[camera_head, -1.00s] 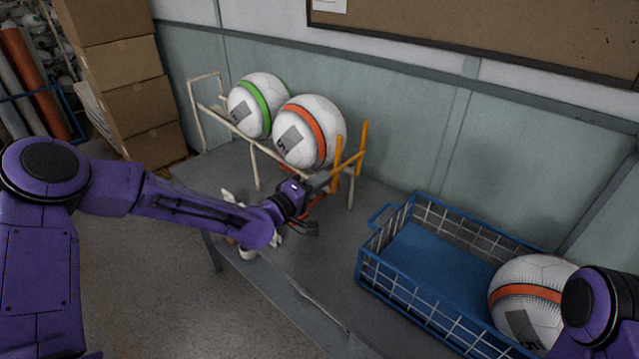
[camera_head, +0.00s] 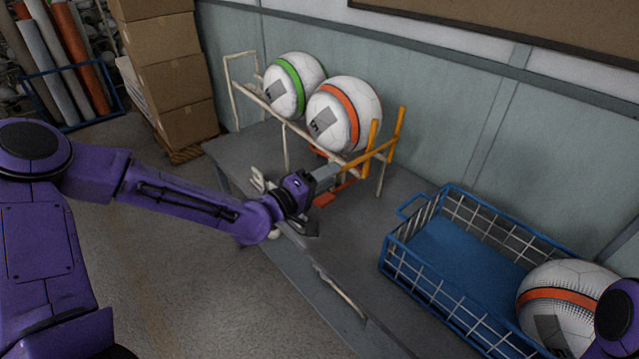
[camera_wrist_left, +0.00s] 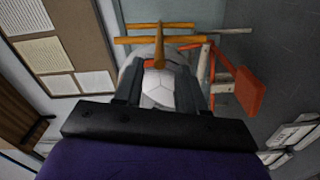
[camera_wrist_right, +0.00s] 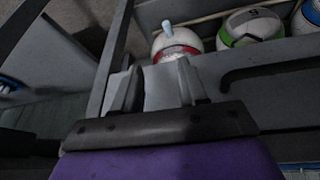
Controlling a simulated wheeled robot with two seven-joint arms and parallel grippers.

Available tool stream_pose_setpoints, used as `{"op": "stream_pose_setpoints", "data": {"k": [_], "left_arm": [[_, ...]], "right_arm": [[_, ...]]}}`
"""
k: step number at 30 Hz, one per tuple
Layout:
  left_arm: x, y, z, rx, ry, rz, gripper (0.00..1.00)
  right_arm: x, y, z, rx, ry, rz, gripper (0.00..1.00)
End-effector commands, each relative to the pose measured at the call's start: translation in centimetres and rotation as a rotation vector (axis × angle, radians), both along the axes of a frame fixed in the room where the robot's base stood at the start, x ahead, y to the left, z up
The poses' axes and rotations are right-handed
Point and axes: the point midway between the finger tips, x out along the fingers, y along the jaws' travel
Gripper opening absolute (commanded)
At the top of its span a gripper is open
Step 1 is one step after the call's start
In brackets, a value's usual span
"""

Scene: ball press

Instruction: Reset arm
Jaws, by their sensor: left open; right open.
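My left gripper (camera_head: 332,172) is open beside the orange front end of the ball rack (camera_head: 283,124), above the grey table. In the left wrist view its two fingers (camera_wrist_left: 158,88) stand apart, with a ball and an orange bar visible beyond them. I cannot tell whether they touch the rack. A green-striped ball (camera_head: 294,84) and an orange-striped ball (camera_head: 343,113) rest on the rack. My right gripper (camera_wrist_right: 155,88) is open with nothing between its fingers. In the head view only a part of my right arm shows at the right edge.
A blue wire basket (camera_head: 455,262) on the grey table (camera_head: 245,150) holds an orange-striped ball (camera_head: 565,305). Cardboard boxes (camera_head: 165,70) stand at the back left. The right wrist view shows a red-and-white ball (camera_wrist_right: 177,43) and a green-striped ball (camera_wrist_right: 250,27).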

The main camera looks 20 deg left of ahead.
Motion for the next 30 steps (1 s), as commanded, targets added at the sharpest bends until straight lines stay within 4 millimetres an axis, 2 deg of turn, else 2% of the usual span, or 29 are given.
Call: {"op": "stream_pose_setpoints", "data": {"k": [3, 8, 23, 25, 27, 28, 29, 30], "left_arm": [[-1.9, 0.9, 0.2, -0.003, -0.003, 0.002, 0.40], [-3.0, 1.4, 0.1, -0.002, -0.002, 0.000, 0.40], [-3.1, 1.4, 0.1, 0.016, -0.010, 0.001, 0.40], [-2.8, 2.2, 0.0, 0.034, -0.012, 0.049, 0.40], [-2.7, 3.2, -1.0, 0.041, 0.033, 0.129, 0.40], [-2.9, 3.5, -2.2, 0.066, 0.076, 0.162, 0.40], [-3.4, 3.7, -4.2, 0.102, 0.135, 0.193, 0.40], [-4.3, 3.9, -7.1, 0.157, 0.217, 0.226, 0.40]], "right_arm": [[0.0, 0.0, 0.0, 0.000, 0.000, 0.000, 0.43], [0.0, 0.0, 0.1, 0.000, 0.000, 0.000, 0.43], [0.0, 0.0, 0.0, 0.000, 0.000, 0.000, 0.43], [0.0, 0.0, 0.0, 0.000, 0.000, 0.000, 0.43], [0.0, 0.0, 0.1, 0.000, 0.000, 0.000, 0.43], [0.0, 0.0, 0.0, 0.000, 0.000, 0.000, 0.43], [0.0, 0.0, 0.0, 0.000, 0.000, 0.000, 0.43], [0.0, 0.0, 0.0, 0.000, 0.000, 0.000, 0.43]]}}
